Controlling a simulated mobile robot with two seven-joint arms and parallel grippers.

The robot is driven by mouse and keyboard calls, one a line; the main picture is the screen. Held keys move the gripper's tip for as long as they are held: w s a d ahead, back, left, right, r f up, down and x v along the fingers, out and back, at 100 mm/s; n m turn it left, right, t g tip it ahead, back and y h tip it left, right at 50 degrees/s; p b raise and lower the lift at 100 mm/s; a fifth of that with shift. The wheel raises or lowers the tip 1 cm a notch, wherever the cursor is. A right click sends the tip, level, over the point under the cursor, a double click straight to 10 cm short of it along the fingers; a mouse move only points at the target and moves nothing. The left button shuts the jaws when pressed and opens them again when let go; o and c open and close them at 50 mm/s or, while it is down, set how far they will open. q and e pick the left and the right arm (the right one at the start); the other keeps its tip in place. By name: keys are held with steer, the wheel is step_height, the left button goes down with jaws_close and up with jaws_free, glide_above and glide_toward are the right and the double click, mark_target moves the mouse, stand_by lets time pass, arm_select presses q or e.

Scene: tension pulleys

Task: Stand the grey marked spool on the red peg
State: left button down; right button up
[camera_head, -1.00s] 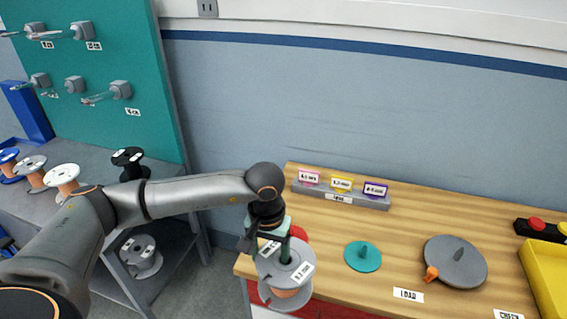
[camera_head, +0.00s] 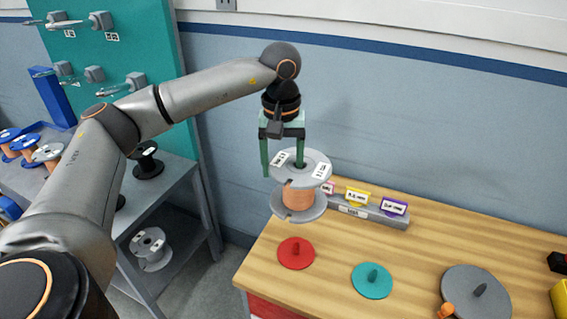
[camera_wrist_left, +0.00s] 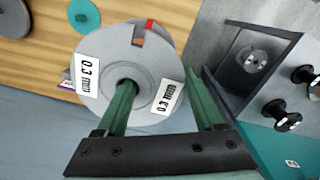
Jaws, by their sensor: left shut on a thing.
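The grey marked spool (camera_head: 302,196) has copper-coloured winding, white labels and a notched flange. It hangs roughly upright above the workbench, behind the red peg in the head view. My left gripper (camera_head: 283,170) is shut on it, one finger in the centre hole and one outside the flange. The left wrist view shows the spool's top flange (camera_wrist_left: 150,62) with "0.3 mm" labels and my left gripper (camera_wrist_left: 160,85). The red peg (camera_head: 296,253) stands on a round red base near the bench's left end, empty. My right gripper is not in view.
A teal peg (camera_head: 372,280) and a grey disc (camera_head: 476,292) with an orange part stand to the right. A grey rail (camera_head: 366,208) with coloured tags lies at the back. A grey rack (camera_head: 165,205) with other spools stands left.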

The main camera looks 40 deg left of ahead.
mark_target(283, 198)
arm_select(q)
steer(key=shift+f+b, duration=2.05)
steer(key=shift+f, duration=0.85)
steer(key=shift+f, duration=0.15)
steer(key=shift+f+b, duration=1.05)
steer(key=shift+f, duration=0.45)
steer(key=shift+f, duration=0.15)
steer(key=shift+f+b, duration=1)
steer(key=shift+f, duration=0.35)
steer(key=shift+f, duration=0.1)
